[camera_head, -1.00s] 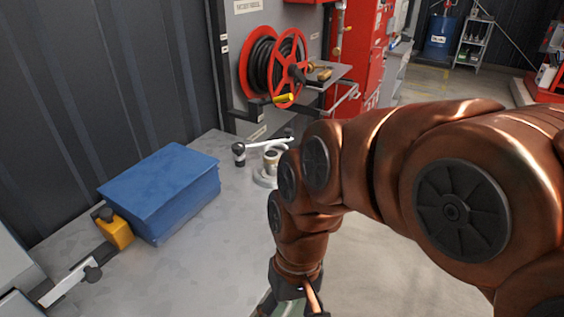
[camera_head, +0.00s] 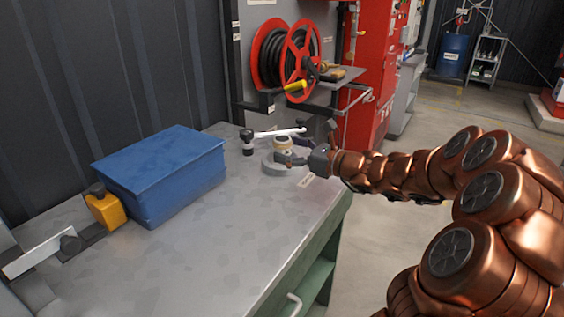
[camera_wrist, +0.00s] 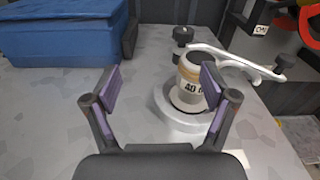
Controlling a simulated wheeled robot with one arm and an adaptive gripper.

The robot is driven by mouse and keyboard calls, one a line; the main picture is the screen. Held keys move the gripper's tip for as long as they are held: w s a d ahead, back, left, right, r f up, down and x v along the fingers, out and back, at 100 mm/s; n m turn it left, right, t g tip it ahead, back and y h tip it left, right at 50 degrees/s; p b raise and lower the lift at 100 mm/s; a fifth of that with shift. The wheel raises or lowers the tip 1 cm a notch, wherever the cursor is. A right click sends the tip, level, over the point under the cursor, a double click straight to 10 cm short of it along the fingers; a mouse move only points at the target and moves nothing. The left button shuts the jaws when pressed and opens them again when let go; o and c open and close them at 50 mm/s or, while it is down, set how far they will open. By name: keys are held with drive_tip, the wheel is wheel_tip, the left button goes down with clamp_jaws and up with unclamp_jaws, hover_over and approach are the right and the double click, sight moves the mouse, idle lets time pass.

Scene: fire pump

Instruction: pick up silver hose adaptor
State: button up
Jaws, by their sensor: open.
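A round silver-grey piece (camera_head: 276,169), which looks like the hose adaptor, lies on the grey workbench near its far end. A cream cylinder (camera_head: 282,144) labelled "40" with a dark top stands upright on or in it. In the wrist view the silver piece (camera_wrist: 168,117) and the cylinder (camera_wrist: 187,88) are right of centre. My gripper (camera_head: 298,160) is beside them at the right in the head view. In the wrist view my gripper (camera_wrist: 160,85) is open and empty, with purple pads. Its right finger overlaps the cylinder; I cannot tell whether they touch.
A blue box (camera_head: 160,178) and a yellow block (camera_head: 105,212) are on the left of the workbench (camera_head: 215,245). A white-handled tool (camera_head: 278,133) with black knobs lies just behind the silver piece. A red hose reel (camera_head: 302,60) stands behind. The bench's front is clear.

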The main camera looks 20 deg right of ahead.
sight(290, 144)
drive_tip(key=d, duration=0.1)
drive_tip(key=d+m, duration=0.1)
drive_tip(key=w+d+f+m+t+h, duration=0.1)
drive_tip(key=d, duration=0.1)
drive_tip(key=shift+d, duration=0.1)
drive_tip(key=shift+w+h, duration=0.25)
drive_tip(key=shift+h, duration=0.05)
drive_tip(key=shift+x, duration=1.05)
drive_tip(key=x, duration=0.3)
drive_tip(key=shift+w+f, duration=0.4)
drive_tip(key=shift+w+a, duration=0.35)
drive_tip(key=shift+w, duration=0.25)
drive_tip(key=c, duration=1.5)
